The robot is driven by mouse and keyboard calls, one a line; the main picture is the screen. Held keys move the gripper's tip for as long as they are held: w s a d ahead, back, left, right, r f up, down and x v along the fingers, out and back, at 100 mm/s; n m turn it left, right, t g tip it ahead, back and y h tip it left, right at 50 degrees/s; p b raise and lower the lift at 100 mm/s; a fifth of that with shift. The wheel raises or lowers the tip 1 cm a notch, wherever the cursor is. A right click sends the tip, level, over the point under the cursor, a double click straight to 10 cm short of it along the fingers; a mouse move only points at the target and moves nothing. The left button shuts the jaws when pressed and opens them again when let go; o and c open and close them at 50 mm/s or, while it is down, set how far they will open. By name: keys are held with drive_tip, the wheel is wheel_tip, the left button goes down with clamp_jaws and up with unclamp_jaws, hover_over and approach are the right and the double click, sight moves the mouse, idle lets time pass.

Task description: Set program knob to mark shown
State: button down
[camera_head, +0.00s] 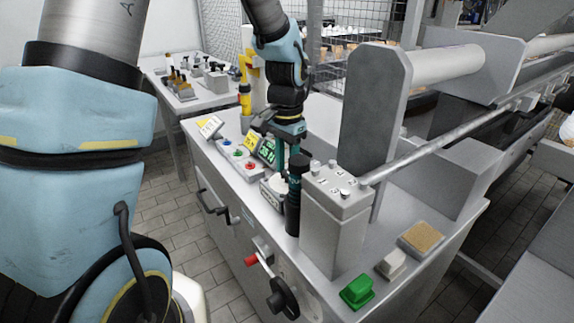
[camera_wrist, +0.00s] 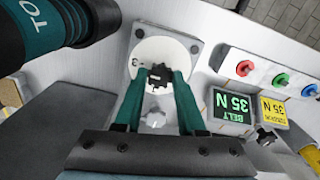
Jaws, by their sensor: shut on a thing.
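The program knob (camera_wrist: 160,77) is dark and lobed and sits on a round white dial (camera_wrist: 150,52) on a grey plate. My gripper (camera_wrist: 161,80) is shut on the knob, with one teal finger on each side. A 3 shows on the dial left of the knob; other dial marks are hidden or too small to read. In the head view my gripper (camera_head: 280,172) reaches down to the dial plate (camera_head: 270,196) and hides the knob. A green display (camera_wrist: 234,108) reads BELT 35 N. A yellow sign (camera_wrist: 272,111) beside it is too small to read fully.
A black and teal tool (camera_head: 293,205) stands upright close beside my gripper, near a grey block (camera_head: 335,215) with numbered studs. Red (camera_wrist: 245,68), blue (camera_wrist: 281,80) and green (camera_wrist: 309,90) buttons line the panel.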

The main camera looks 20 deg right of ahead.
sight(287, 172)
drive_tip(key=c, duration=0.5)
unclamp_jaws()
drive_tip(key=shift+r, duration=0.1)
wheel_tip(287, 172, up, 11)
drive_tip(key=b, duration=0.1)
drive_tip(key=shift+f, duration=0.2)
drive_tip(key=s+a+f+n, duration=0.1)
drive_tip(key=a+n, duration=0.3)
drive_tip(key=a, duration=0.4)
drive_tip(key=s+a+f+n+t, duration=0.1)
drive_tip(key=a+f+n, duration=0.2)
drive_tip(key=a, duration=0.6)
drive_tip(key=s+a+f+n+p, duration=0.1)
drive_tip(key=a+n, duration=0.3)
drive_tip(key=a, duration=0.4)
drive_tip(key=shift+a+f+n+t, duration=0.25)
drive_tip(key=shift+f+n+t, duration=0.05)
drive_tip(key=shift+f, duration=0.45)
